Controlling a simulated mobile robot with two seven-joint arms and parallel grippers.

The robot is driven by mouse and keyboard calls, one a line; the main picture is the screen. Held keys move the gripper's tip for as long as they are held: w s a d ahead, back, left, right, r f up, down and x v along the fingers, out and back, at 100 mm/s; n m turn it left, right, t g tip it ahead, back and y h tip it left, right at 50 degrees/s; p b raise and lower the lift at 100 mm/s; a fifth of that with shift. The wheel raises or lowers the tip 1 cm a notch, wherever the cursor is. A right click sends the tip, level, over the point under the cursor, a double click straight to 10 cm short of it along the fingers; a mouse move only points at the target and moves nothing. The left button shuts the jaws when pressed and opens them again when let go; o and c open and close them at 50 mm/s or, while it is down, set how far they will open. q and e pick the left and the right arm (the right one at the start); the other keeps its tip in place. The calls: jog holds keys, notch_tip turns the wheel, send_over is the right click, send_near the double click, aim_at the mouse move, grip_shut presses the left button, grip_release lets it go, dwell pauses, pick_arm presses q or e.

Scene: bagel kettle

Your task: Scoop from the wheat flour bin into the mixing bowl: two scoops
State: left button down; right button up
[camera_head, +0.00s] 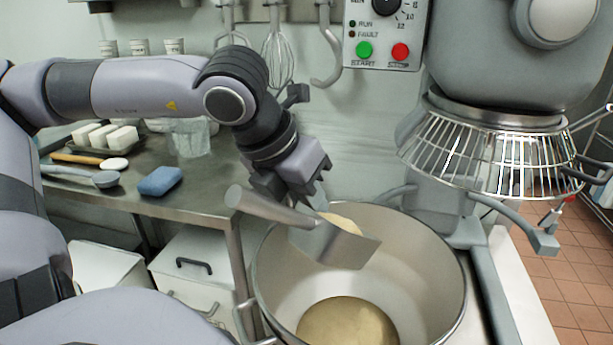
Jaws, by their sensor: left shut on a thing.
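My left gripper (287,190) is shut on the handle of a metal scoop (331,243). White bins with dark handles (196,272) stand under the steel table at the lower left; I cannot tell which holds wheat flour. My right gripper is not in view.
The steel table (206,201) at the left carries a blue sponge (160,181), another scoop (92,177) and a clear container (190,137). The mixer's wire guard (490,155) hangs over the bowl's right side. Whisks and a hook (328,55) hang on the wall behind.

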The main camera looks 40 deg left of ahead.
pick_arm(q)
jog(key=w+g+p, duration=0.1)
jog(key=g+p, duration=0.1)
jog(key=w+r+g+p, duration=0.1)
jog(key=p, duration=0.2)
jog(key=w+g+p, duration=0.1)
jog(key=g+p, duration=0.1)
jog(key=shift+w+d+r+g, duration=0.15)
jog(key=shift+w+r+g, duration=0.1)
jog(key=shift+g, duration=0.05)
jog(key=shift+w+g+y+p, duration=0.3)
jog(key=shift+w+g+p, duration=0.5)
jog(key=shift+g+p, duration=0.45)
dwell(0.3)
